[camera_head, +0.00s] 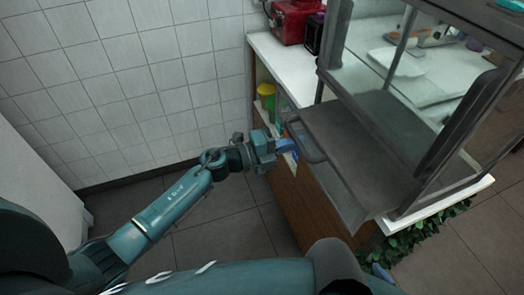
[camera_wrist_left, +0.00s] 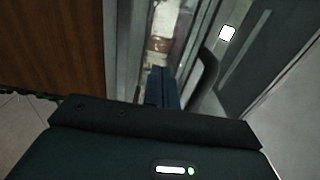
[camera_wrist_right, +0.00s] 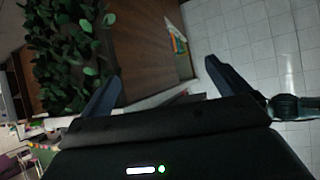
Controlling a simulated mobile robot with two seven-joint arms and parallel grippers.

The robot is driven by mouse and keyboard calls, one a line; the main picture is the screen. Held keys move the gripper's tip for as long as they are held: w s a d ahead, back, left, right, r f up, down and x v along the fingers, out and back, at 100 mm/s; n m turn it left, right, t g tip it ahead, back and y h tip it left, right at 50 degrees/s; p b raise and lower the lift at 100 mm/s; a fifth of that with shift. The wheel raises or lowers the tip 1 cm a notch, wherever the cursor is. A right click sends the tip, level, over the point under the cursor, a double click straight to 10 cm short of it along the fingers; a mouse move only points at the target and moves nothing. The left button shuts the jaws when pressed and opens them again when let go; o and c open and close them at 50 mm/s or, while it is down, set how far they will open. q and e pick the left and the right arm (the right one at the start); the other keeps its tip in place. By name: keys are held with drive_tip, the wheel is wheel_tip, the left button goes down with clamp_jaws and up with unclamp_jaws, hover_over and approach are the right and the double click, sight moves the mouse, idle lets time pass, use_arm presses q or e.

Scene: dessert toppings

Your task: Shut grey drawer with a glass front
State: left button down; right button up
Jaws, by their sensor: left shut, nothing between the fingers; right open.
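The grey drawer (camera_head: 350,150) stands out from the counter front under the glass display case, with its dark curved handle (camera_head: 309,143) at its left edge. In the left wrist view its handle (camera_wrist_left: 208,75) is right of the fingers. My left gripper (camera_head: 287,145) is shut and empty, close to the handle's left side; its blue fingers (camera_wrist_left: 163,87) point toward a gap between grey frames. I cannot tell whether they touch the drawer. My right gripper (camera_wrist_right: 163,84) is open and empty, away from the drawer, facing the wooden counter side and plants.
The wooden counter (camera_head: 300,200) has a white top (camera_head: 275,60) with a red machine (camera_head: 292,20) at the back. A yellow-green container (camera_head: 267,92) sits in the counter's open side. Green plants (camera_head: 425,235) grow at the front base. The tiled floor at left is clear.

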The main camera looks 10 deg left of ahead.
sight(334, 143)
use_arm(q)
drive_tip(key=b+x, duration=0.3)
drive_tip(key=x, duration=0.8)
drive_tip(key=shift+w+d+f, duration=0.1)
drive_tip(key=shift+w+d, duration=0.15)
drive_tip(key=shift+d, duration=0.05)
drive_tip(key=shift+w+d, duration=0.2)
drive_tip(key=shift+d+r, duration=0.1)
drive_tip(key=shift+r, duration=0.15)
use_arm(e)
drive_tip(key=shift+s+a+f+n+y, duration=0.1)
drive_tip(key=shift+a+n+y, duration=0.05)
drive_tip(key=shift+a, duration=0.25)
drive_tip(key=shift+a+f+n+y, duration=0.1)
drive_tip(key=shift+a+n+y, duration=0.05)
drive_tip(key=shift+a, duration=0.25)
use_arm(q)
drive_tip(key=shift+r, duration=0.1)
